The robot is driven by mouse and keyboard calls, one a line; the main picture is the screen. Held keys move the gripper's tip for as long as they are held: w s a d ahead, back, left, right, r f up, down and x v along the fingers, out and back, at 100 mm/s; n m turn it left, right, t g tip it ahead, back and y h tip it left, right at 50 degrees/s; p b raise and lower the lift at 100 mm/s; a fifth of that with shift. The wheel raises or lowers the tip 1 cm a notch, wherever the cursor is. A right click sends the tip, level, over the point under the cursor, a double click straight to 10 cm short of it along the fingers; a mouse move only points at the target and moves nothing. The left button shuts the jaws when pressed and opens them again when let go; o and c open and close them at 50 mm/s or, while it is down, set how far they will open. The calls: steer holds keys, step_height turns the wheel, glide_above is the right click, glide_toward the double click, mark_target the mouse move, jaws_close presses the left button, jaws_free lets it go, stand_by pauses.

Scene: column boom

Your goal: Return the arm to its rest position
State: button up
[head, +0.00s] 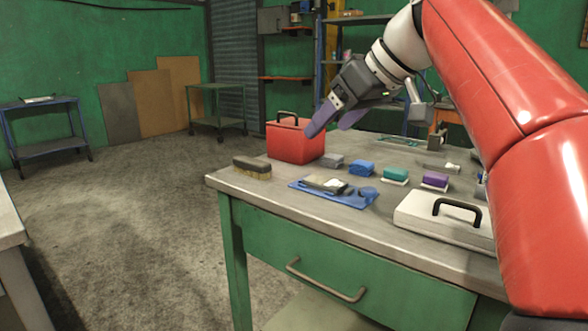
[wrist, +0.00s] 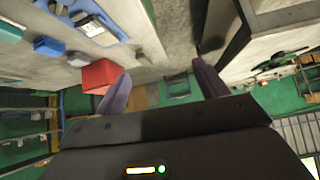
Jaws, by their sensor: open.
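My gripper (head: 335,118) hangs above the far part of the workbench, next to the red box with a black handle (head: 295,140) in the head view. Its purple fingers are spread apart. In the wrist view my gripper (wrist: 158,97) shows both fingers with an empty gap between them. The red box also shows in the wrist view (wrist: 99,74), just behind the left finger. My red arm comes in from the right in the head view and bends down toward the bench.
The green workbench (head: 290,225) holds a brush (head: 252,167), a blue cloth (head: 325,192) with a tool on it, several small blocks, and a white lid with a black handle (head: 445,215). Shelving (head: 345,40) stands behind.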

steer(key=s+d+f+m+h+b, duration=0.1)
steer(key=s+d+f+m+h, duration=0.1)
steer(key=s+f, duration=0.5)
steer(key=s+d+f+m+h+b, duration=0.2)
steer(key=s+f, duration=0.5)
steer(key=f, duration=1.1)
steer(key=s+d+f+m+h+b, duration=0.1)
steer(key=s+d+f+m, duration=0.3)
steer(key=f, duration=0.9)
steer(key=s+m+h, duration=0.1)
steer(key=s, duration=0.1)
steer(key=shift+s+d+b, duration=0.3)
steer(key=shift+s+d, duration=0.05)
steer(key=shift+s, duration=0.05)
steer(key=shift+c, duration=0.2)
